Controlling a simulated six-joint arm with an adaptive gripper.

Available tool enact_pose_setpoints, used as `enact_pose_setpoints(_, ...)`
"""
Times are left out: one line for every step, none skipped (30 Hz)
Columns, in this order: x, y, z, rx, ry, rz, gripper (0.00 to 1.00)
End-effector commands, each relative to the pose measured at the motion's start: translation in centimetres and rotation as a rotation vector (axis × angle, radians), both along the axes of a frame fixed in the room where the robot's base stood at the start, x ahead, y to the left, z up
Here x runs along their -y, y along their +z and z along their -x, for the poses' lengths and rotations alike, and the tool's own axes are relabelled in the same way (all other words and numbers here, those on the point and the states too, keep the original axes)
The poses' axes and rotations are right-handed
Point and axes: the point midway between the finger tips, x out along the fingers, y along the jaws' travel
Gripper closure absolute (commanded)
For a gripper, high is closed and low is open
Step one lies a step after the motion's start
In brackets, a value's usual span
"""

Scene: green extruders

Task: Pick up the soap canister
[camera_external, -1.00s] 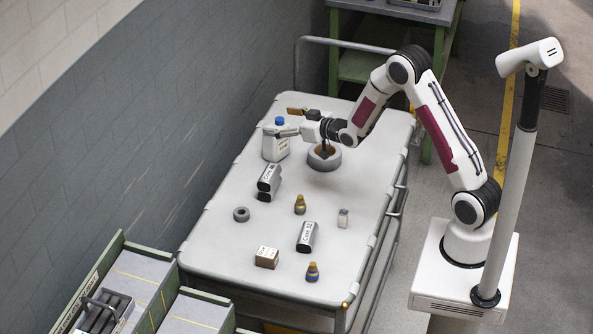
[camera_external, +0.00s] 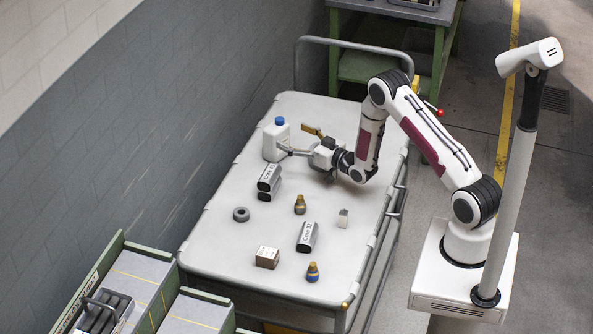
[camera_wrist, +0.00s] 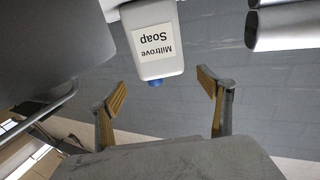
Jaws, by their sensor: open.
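The soap canister is a white bottle with a blue cap, standing upright at the far left of the cart in the external view (camera_external: 272,146). In the wrist view it appears upside down, with its label reading "Miltrove Soap" (camera_wrist: 157,45). My gripper (camera_external: 298,140) is open and empty, low over the cart just right of the canister. One finger reaches near the canister's right side; I cannot tell whether it touches. In the wrist view my gripper (camera_wrist: 162,85) has its yellow-padded fingers wide apart, with the canister beyond and between them.
A wall runs left of the cart (camera_external: 220,245).

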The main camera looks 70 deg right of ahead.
Motion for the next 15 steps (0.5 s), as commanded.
enact_pose_setpoints(0.0,0.0,0.0,0.000,0.000,0.000,0.22)
enact_pose_setpoints(0.0,0.0,0.0,0.000,0.000,0.000,0.22)
enact_pose_setpoints(0.0,0.0,0.0,0.000,0.000,0.000,0.22)
enact_pose_setpoints(0.0,0.0,0.0,0.000,0.000,0.000,0.22)
enact_pose_setpoints(0.0,0.0,0.0,0.000,0.000,0.000,0.22)
enact_pose_setpoints(0.0,0.0,0.0,-0.001,0.000,0.000,0.22)
enact_pose_setpoints(0.0,0.0,0.0,-0.001,0.000,0.000,0.22)
enact_pose_setpoints(0.0,0.0,0.0,-0.001,0.000,0.000,0.22)
enact_pose_setpoints(0.0,0.0,-0.1,-0.001,0.000,0.000,0.22)
enact_pose_setpoints(0.1,0.0,-0.2,-0.001,0.000,0.000,0.22)
enact_pose_setpoints(0.1,0.0,-0.3,-0.001,0.000,0.000,0.22)
enact_pose_setpoints(0.2,0.0,-0.5,0.000,0.000,0.000,0.22)
enact_pose_setpoints(0.2,0.0,-0.6,0.000,0.001,0.000,0.22)
enact_pose_setpoints(0.3,0.0,-0.8,0.000,0.001,0.000,0.22)
enact_pose_setpoints(0.4,0.0,-1.1,0.000,0.001,0.001,0.22)
